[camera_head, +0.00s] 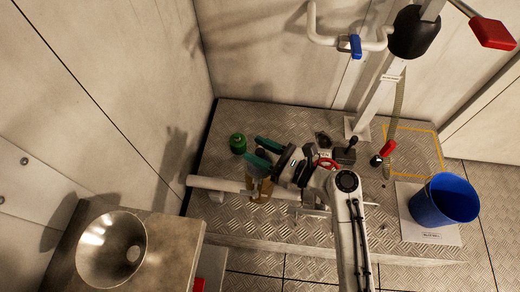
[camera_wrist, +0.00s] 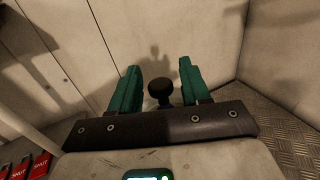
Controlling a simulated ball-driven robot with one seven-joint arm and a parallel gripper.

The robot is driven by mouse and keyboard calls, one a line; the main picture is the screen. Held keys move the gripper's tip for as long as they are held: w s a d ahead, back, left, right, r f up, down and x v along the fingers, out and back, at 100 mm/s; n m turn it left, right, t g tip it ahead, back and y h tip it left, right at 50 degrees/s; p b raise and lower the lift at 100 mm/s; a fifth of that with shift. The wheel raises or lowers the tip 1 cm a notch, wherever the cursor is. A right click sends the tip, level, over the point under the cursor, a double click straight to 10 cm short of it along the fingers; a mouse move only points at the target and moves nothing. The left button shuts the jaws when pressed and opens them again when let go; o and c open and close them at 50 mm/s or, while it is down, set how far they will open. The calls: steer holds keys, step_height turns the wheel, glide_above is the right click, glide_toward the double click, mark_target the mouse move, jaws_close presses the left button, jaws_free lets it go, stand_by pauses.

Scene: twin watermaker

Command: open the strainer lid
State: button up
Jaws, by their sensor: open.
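My gripper (camera_head: 254,149) is open, its two green fingers pointing left over the raised metal platform. In the wrist view the fingers of my gripper (camera_wrist: 160,72) stand apart with a dark round knob (camera_wrist: 161,91) showing between them. No contact shows, and I cannot tell the gap in depth. An amber, bowl-like part (camera_head: 263,188) sits by the white pipe below my gripper in the head view, partly covered by it. It may be the strainer. I cannot clearly make out its lid or tell whether the knob belongs to it.
The white pipe (camera_head: 228,185) runs along the platform's front. A blue bucket (camera_head: 443,201) stands at right, a steel basin (camera_head: 111,250) at lower left. Red-handled fittings (camera_head: 388,148) lie right of my arm. Walls close the back.

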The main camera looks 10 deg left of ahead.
steer(key=shift+c, duration=0.5)
jaws_close()
steer(key=shift+r+p, duration=0.2)
steer(key=shift+p, duration=0.25)
